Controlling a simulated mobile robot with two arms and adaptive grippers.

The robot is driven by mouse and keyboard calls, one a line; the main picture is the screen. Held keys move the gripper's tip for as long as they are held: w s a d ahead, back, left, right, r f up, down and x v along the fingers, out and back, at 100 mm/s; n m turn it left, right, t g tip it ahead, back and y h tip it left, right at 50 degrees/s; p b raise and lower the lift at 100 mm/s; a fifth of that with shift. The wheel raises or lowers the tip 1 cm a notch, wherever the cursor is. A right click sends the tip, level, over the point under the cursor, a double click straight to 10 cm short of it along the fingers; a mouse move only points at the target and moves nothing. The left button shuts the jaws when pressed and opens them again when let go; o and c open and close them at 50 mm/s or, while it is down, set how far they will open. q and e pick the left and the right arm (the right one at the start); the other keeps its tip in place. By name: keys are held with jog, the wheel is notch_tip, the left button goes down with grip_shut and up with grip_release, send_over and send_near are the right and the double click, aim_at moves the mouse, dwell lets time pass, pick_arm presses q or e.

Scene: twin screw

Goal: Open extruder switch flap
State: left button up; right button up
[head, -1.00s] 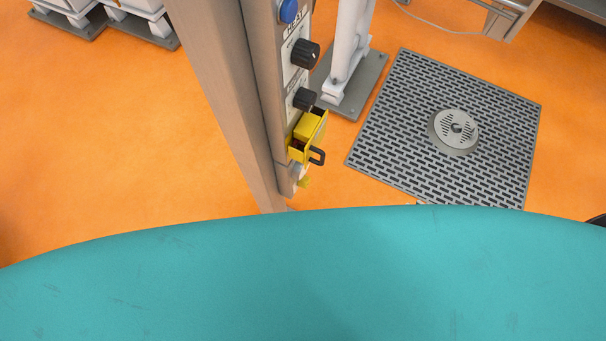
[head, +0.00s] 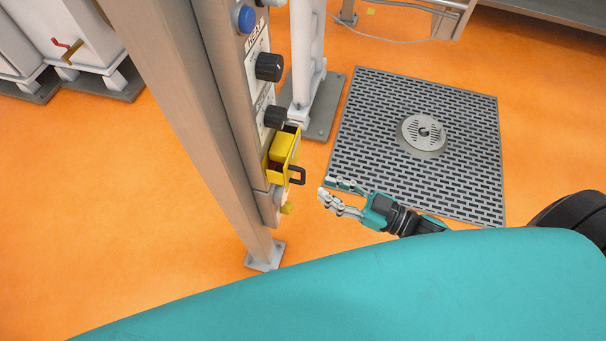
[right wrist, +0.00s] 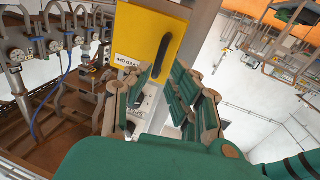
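The yellow extruder switch flap (head: 284,148) with its black handle (head: 297,175) sits low on the steel control column. Whether it is fully shut is hard to tell from here. In the right wrist view the flap (right wrist: 145,38) is close ahead, its black handle (right wrist: 161,56) upright on its face. My right gripper (head: 324,187) is just right of the handle, apart from it in the head view. Its fingers are spread and empty, and in the wrist view the gripper (right wrist: 155,98) faces the flap's lower part. My left gripper is out of view.
Above the flap the column carries two black knobs (head: 269,67) and a blue button (head: 244,18). A floor grate (head: 465,140) lies to the right. The teal rounded surface across the bottom is my own body. Open orange floor (head: 130,210) lies left of the column.

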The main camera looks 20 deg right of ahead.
aim_at(303, 181)
jog(key=x, duration=0.7)
grip_shut()
jog(key=shift+f, duration=0.1)
